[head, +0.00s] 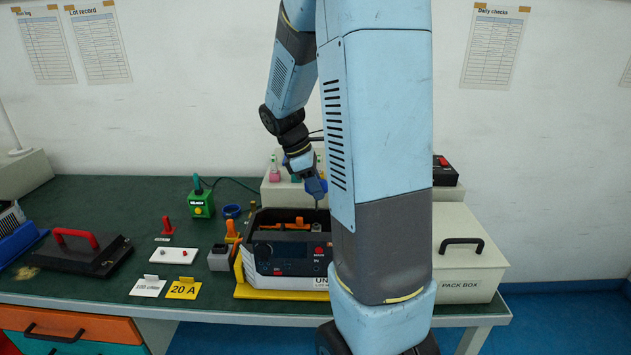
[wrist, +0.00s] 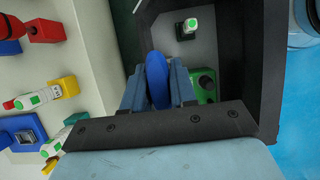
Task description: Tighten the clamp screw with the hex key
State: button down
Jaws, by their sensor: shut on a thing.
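My gripper (head: 311,177) is shut on a blue handle, which I take to be the hex key (wrist: 157,78). In the head view the gripper is above the open-topped unit (head: 292,258), with a thin shaft pointing down towards it. In the wrist view the blue handle stands between the two fingers, over the unit's grey interior (wrist: 215,50). A green block (wrist: 205,86) with a dark round top lies just right of the fingers. I cannot tell which part is the clamp screw, and the key's tip is hidden.
The unit sits on a yellow base (head: 262,291), with orange clamps (head: 232,230) beside it. A pack box (head: 465,262) stands to the right. A black lid with a red handle (head: 78,252) and a green tester (head: 201,203) are on the left. My arm hides part of the bench.

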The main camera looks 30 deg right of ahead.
jog(key=shift+f, duration=1.65)
jog(key=c, duration=1.4)
grip_release()
jog(key=shift+a, duration=0.1)
grip_shut()
